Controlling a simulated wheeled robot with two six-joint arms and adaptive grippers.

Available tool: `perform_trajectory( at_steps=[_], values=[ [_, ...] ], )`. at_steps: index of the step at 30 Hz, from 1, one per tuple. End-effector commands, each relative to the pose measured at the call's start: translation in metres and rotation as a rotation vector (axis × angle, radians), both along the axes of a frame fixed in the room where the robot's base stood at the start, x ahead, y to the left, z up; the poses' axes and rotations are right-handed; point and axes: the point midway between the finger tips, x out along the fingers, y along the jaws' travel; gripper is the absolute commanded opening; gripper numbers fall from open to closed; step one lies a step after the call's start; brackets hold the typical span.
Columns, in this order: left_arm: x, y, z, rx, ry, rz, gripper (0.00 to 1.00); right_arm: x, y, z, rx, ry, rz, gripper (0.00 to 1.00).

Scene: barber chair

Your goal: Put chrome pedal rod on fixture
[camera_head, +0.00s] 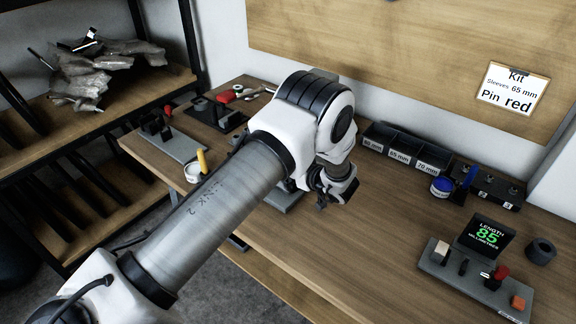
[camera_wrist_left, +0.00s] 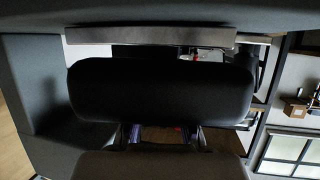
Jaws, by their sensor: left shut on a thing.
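My left gripper (camera_head: 334,188) hangs low over the middle of the workbench, partly hidden by its own wrist. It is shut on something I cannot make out. I cannot pick out the chrome pedal rod for certain. A grey metal bar (camera_wrist_left: 150,36) runs across the top of the left wrist view; I cannot tell whether it is the rod. A grey plate (camera_head: 286,203) shows on the bench beside the gripper, mostly behind the arm. A grey gauge fixture (camera_head: 450,272) with a display reading 85 millimetres stands at the right. My right gripper is out of view.
Labelled black bins (camera_head: 402,152) and a blue-topped jar (camera_head: 441,187) stand along the back. A dark ring (camera_head: 541,251) sits near the gauge. A white cup (camera_head: 193,173) and tools are at the left. A dark padded cushion (camera_wrist_left: 160,90) fills much of the left wrist view.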

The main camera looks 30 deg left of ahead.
Motion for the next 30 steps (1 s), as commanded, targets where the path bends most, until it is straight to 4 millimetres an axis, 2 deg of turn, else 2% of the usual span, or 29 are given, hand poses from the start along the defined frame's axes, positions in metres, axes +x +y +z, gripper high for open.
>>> perform_trajectory(
  at_steps=[11, 12, 13, 14, 24, 30],
  values=[
    [0.001, 0.0, -0.005, 0.001, -0.004, 0.0, 0.0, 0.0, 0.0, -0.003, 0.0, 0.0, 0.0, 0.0],
    [0.001, 0.0, -0.004, 0.001, -0.003, 0.0, 0.26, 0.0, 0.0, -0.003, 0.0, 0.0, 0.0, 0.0],
    [0.001, 0.0, -0.004, 0.001, -0.003, 0.0, 0.36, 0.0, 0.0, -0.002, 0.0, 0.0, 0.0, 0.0],
    [0.001, 0.0, -0.004, 0.001, -0.003, 0.0, 0.4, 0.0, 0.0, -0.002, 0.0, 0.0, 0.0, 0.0],
    [0.001, -0.002, -0.003, 0.001, -0.003, -0.002, 0.4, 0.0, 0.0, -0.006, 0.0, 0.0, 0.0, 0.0],
    [-0.006, -0.035, 0.01, 0.003, -0.007, -0.005, 0.4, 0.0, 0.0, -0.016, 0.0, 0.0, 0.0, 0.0]
  ],
)
